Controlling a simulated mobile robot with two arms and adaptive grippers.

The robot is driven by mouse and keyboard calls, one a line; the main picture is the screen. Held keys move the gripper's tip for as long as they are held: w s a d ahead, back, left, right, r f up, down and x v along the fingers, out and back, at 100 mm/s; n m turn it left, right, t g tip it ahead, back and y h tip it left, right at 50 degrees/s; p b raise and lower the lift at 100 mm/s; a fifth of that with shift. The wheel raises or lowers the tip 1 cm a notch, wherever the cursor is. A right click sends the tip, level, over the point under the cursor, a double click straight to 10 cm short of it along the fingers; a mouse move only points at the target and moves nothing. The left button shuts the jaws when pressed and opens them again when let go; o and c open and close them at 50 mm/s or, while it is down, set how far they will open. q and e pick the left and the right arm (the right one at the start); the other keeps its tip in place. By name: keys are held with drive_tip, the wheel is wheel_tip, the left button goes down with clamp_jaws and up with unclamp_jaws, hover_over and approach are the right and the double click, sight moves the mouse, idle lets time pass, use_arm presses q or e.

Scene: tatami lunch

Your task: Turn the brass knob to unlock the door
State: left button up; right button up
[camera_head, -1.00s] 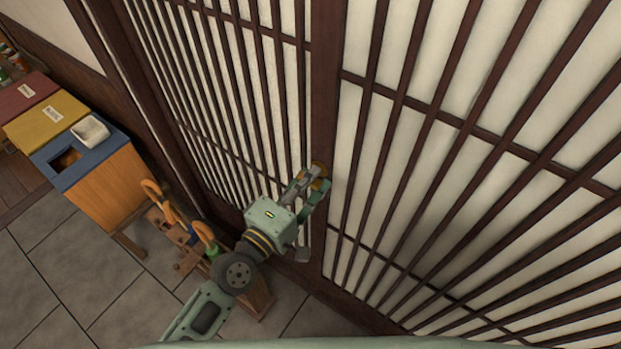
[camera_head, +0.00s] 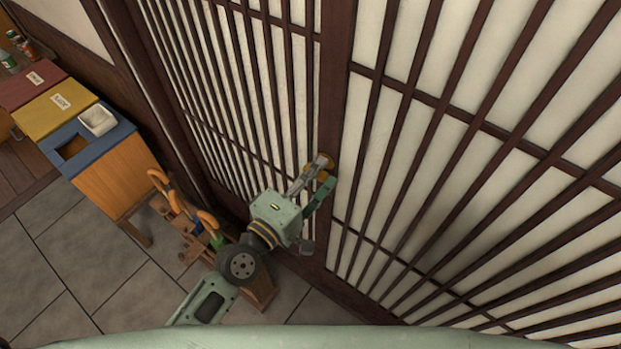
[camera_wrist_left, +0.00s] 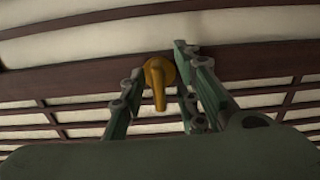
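The brass knob (camera_wrist_left: 156,82) sits on a dark wooden upright of the lattice door (camera_head: 335,90). In the left wrist view its narrow lever part points down the picture. My left gripper (camera_head: 324,170) is at the knob, its two fingers apart on either side of it. The left finger in the wrist view is very close to the knob, and a gap shows on the right side; I cannot tell whether either touches. In the head view the fingers partly hide the knob. My right gripper is in neither current view.
A wooden cabinet with a blue top (camera_head: 115,140) holds a white container (camera_head: 97,120), at the left. A wooden rack with orange curved handles (camera_head: 160,180) stands close to my left arm. Grey floor tiles (camera_head: 60,250) are clear at lower left.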

use_arm(q)
drive_tip(key=v, duration=1.2)
